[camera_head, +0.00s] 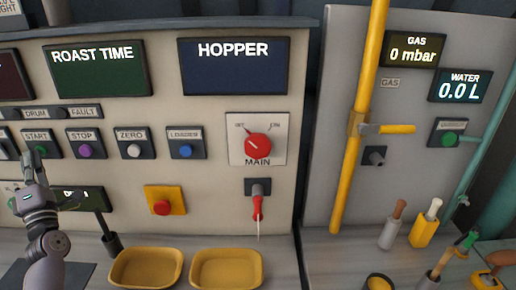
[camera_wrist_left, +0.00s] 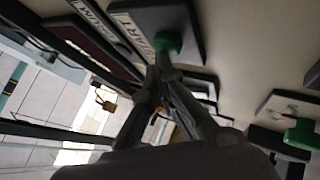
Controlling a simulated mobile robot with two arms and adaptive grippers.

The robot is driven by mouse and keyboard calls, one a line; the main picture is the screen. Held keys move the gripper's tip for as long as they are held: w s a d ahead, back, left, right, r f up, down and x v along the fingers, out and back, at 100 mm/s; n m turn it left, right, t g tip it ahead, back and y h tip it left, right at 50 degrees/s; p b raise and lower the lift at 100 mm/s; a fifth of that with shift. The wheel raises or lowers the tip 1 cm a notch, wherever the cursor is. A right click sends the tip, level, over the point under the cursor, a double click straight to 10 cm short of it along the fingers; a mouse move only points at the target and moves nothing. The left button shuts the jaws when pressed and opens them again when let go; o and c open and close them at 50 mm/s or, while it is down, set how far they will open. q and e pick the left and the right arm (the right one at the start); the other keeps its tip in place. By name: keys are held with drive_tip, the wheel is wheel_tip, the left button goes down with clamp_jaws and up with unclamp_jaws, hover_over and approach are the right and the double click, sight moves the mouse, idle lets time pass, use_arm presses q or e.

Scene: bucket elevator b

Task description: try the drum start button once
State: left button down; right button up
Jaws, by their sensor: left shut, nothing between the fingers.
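The green START button (camera_head: 40,151) sits on a dark plate on the cream panel at the left, under the DRUM label. It also shows in the left wrist view as a green knob (camera_wrist_left: 168,42) beside the START label. My left gripper (camera_head: 34,162) is shut and empty, its tips pointing up at the panel and partly covering the button. In the left wrist view the fingertips (camera_wrist_left: 163,62) are right at the button; I cannot tell whether they touch it or whether it is pressed. My right gripper is not in view.
Beside START are the purple STOP button (camera_head: 85,151), the white ZERO button (camera_head: 134,151) and the blue LOADER button (camera_head: 186,151). A red button on yellow (camera_head: 162,208) and the red MAIN knob (camera_head: 257,147) are lower and right. Yellow trays (camera_head: 225,284) lie below.

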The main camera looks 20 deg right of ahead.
use_arm(q)
drive_tip(key=shift+s+a+p, duration=0.3)
drive_tip(key=shift+s+p, duration=0.2)
drive_tip(key=shift+s, duration=0.4)
drive_tip(key=s+a+p, duration=0.2)
drive_tip(key=s, duration=0.3)
drive_tip(key=shift+s, duration=0.35)
idle(0.6)
